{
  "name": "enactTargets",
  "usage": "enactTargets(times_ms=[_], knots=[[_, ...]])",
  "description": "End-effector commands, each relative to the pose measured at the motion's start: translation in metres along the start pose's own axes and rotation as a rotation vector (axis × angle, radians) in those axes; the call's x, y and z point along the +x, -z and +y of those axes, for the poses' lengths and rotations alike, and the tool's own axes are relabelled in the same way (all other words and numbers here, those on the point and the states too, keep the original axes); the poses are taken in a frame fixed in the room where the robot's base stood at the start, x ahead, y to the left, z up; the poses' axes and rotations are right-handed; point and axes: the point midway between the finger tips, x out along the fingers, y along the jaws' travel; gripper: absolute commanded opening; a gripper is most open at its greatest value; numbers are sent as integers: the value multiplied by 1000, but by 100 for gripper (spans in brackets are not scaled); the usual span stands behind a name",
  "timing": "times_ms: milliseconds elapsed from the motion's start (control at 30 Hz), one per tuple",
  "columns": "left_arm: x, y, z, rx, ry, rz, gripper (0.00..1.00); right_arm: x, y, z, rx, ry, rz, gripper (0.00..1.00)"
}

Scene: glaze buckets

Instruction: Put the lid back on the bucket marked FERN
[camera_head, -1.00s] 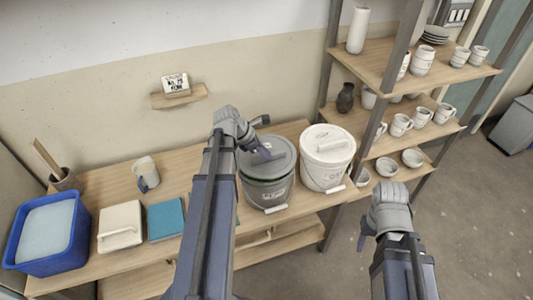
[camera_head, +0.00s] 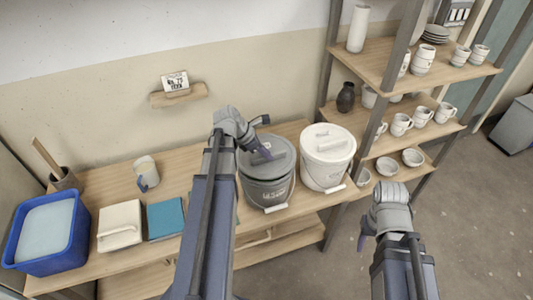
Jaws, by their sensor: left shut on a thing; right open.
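A dark grey bucket (camera_head: 268,192) stands on the wooden bench, with dark lettering on its front too small to read surely. A grey round lid (camera_head: 282,166) lies over its mouth, about level; I cannot tell whether it is fully seated. My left gripper (camera_head: 265,152) is shut on the grey lid from above, and the forearm hides part of the bucket's left side. My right gripper (camera_head: 364,236) is open and empty, low in front of the shelf rack, apart from the buckets.
A white bucket (camera_head: 325,174) with a white lid (camera_head: 328,141) stands close on the right. A blue tub (camera_head: 48,262), a white slab (camera_head: 120,222), a teal block (camera_head: 166,219) and a mug (camera_head: 146,172) are at left. A shelf rack (camera_head: 393,65) with pottery rises at right. A small sign (camera_head: 175,83) is on the wall.

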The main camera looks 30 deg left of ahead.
Motion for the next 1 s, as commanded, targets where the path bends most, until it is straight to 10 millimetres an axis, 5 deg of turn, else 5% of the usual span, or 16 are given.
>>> enactTargets(times_ms=[1000], knots=[[7, 5, 0, 0, 0, 0, 0, 9, 0, -1, 0, 0, 0, 50]])
